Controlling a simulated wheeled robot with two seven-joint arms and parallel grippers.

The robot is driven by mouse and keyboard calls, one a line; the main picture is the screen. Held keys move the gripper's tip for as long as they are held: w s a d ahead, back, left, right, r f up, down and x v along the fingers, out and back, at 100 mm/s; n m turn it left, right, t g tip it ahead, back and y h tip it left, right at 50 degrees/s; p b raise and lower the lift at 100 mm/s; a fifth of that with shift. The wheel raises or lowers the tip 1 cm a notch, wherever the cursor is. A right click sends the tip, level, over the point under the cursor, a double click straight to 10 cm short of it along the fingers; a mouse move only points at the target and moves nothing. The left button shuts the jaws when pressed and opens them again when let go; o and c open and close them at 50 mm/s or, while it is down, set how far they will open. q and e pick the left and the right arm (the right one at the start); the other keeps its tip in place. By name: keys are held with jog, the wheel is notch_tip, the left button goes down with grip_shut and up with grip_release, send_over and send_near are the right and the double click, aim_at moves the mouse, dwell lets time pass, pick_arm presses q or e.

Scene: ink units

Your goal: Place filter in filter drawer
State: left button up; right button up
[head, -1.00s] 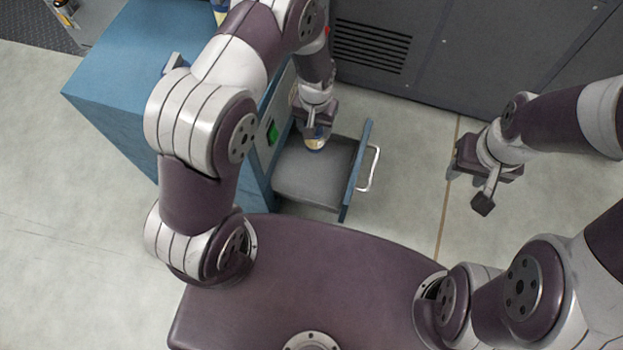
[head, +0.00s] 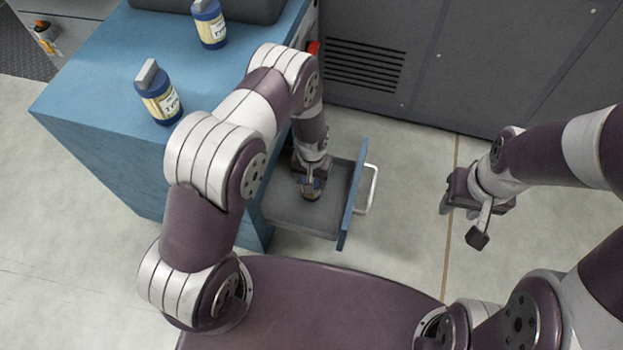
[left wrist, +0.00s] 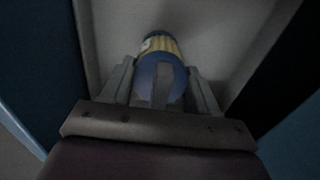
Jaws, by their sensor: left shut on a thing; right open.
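The open filter drawer (head: 300,218) is a grey tray with a blue front and a white handle, pulled out of the blue cabinet. My left gripper (head: 311,185) is shut on a filter (head: 312,194), a blue and yellow canister, over the grey tray. In the left wrist view the filter (left wrist: 161,76) sits between both fingers, blue end towards me, with the drawer's pale floor (left wrist: 215,40) behind it. I cannot tell whether the filter touches the floor. My right gripper (head: 462,222) is open and empty, to the right of the drawer.
Two similar blue and yellow canisters, one nearer (head: 162,103) and one farther (head: 210,27), stand on the blue cabinet top (head: 110,85). A dark grey vented cabinet (head: 450,70) stands behind. The floor right of the drawer is clear.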

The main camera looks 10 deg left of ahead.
pick_arm(q)
jog(key=shift+f, duration=0.15)
jog(key=o, duration=1.1)
notch_tip(320, 180, up, 12)
jog(key=p, duration=0.6)
jog(key=shift+f, duration=0.2)
jog(key=shift+r, duration=0.4)
